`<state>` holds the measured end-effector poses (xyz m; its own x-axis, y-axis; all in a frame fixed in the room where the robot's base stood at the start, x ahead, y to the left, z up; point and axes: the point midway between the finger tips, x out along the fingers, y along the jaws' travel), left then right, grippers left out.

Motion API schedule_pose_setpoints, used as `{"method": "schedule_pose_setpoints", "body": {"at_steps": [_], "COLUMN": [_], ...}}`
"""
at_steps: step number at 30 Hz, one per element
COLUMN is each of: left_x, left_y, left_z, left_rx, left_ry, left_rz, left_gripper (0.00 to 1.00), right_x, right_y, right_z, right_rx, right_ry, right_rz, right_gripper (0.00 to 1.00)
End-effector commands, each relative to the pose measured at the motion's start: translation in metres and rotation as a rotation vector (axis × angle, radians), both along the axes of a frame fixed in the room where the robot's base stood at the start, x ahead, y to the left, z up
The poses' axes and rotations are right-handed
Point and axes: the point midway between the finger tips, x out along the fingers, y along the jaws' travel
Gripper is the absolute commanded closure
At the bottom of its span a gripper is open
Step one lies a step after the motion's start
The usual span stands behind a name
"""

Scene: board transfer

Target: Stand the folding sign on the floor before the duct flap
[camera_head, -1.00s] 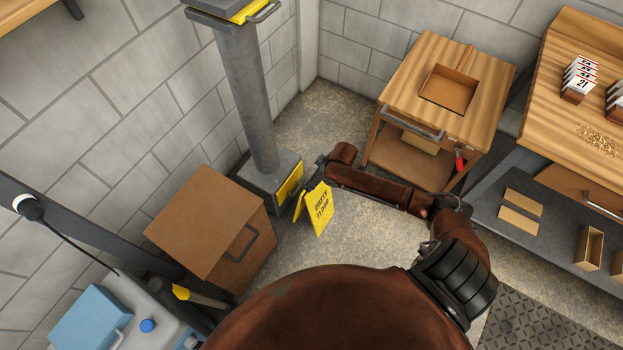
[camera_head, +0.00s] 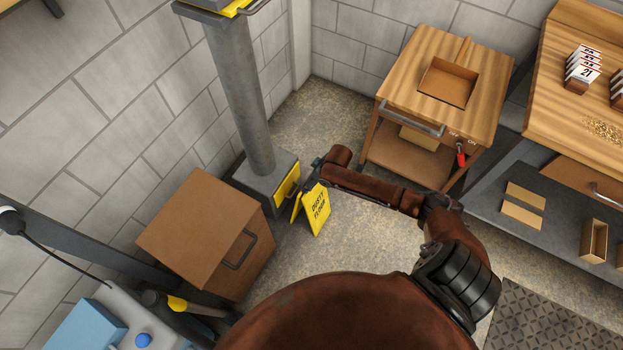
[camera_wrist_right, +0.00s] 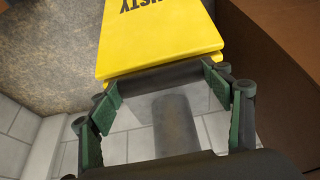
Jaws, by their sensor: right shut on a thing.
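The yellow folding sign (camera_head: 317,210), marked DUSTY FLOOR, hangs upright from my right gripper (camera_head: 315,182), its two panels slightly apart at the bottom. In the right wrist view the green-padded fingers (camera_wrist_right: 165,84) are shut on the dark top bar of the sign (camera_wrist_right: 160,40). The yellow duct flap (camera_head: 287,186) is on the front of the grey duct base, just left of the sign. I cannot tell whether the sign's lower edges touch the floor. My left gripper is not in view.
A brown cabinet (camera_head: 195,225) with a handle stands left of the sign. A wooden cart (camera_head: 405,85) and a workbench (camera_head: 560,100) stand to the right. The floor (camera_head: 330,255) in front of the sign is clear. A dark mat (camera_head: 545,325) lies at lower right.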

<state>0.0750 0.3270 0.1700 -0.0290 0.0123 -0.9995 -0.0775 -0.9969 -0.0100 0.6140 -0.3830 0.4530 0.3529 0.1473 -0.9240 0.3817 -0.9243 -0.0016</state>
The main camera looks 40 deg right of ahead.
Motion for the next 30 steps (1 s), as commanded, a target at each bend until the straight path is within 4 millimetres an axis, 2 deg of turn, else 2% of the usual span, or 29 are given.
{"method": "schedule_pose_setpoints", "body": {"at_steps": [8,9,16,27,30], "left_x": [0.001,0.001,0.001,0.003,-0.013], "left_y": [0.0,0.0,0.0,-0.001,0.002], "left_z": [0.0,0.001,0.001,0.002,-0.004], "left_rx": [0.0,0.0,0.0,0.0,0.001], "left_ry": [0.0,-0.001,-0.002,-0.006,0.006], "left_rz": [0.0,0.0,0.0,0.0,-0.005], "left_gripper": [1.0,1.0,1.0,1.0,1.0], "right_x": [0.001,0.0,0.0,-0.001,-0.003], "right_y": [0.0,0.0,0.0,-0.001,-0.003], "right_z": [-0.001,-0.002,-0.002,0.004,0.013], "right_rx": [0.0,0.0,-0.001,-0.002,-0.003], "right_ry": [-0.003,0.0,0.0,-0.001,-0.002], "right_rz": [0.0,0.0,0.0,-0.001,0.0], "right_gripper": [0.86,0.26,0.11,0.11,0.11]}}
